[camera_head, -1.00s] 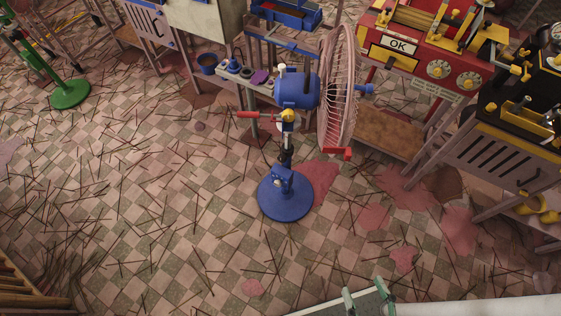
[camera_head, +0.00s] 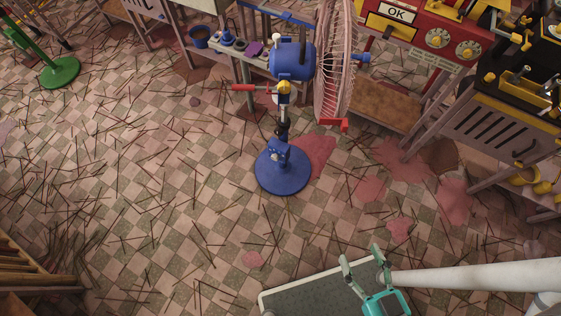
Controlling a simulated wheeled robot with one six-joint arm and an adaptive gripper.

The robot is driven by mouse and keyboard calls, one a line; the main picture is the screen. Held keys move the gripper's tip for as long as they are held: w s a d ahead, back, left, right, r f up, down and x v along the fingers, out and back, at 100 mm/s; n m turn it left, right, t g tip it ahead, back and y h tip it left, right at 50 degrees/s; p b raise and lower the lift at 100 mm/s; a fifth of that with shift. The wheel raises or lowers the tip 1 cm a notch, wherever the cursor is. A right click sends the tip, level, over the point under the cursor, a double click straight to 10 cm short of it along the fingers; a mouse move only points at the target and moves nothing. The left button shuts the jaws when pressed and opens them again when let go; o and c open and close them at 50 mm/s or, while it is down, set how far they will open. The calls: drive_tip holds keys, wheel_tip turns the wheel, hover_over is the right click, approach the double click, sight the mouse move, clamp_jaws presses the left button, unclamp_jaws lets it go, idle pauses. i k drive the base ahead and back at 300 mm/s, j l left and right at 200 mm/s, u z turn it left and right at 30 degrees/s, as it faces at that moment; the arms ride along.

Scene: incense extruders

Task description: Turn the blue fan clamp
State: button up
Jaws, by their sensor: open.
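The blue fan stands upright on a round blue base (camera_head: 283,172) in the middle of the floor. Its blue motor housing (camera_head: 292,61) faces left and its wire cage (camera_head: 333,62) is on the right. A yellow clamp-like fitting (camera_head: 284,87) sits on the pole under the motor, with a red handle (camera_head: 244,87) sticking out to the left. I cannot tell which of these is the clamp. My gripper (camera_head: 361,256) is at the bottom, below and right of the fan base. Its fingers are spread, empty and apart from the fan.
A red machine marked OK (camera_head: 425,38) and a black and yellow table (camera_head: 505,125) stand at the right. A green stand (camera_head: 60,72) is at the upper left. Slatted wood (camera_head: 30,275) is at the lower left. The tiled floor left of the fan is open, strewn with thin sticks.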

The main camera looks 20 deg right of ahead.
sight(279, 131)
drive_tip(key=i+j+u, duration=0.4)
drive_tip(key=i+u, duration=0.35)
drive_tip(key=i+j, duration=0.05)
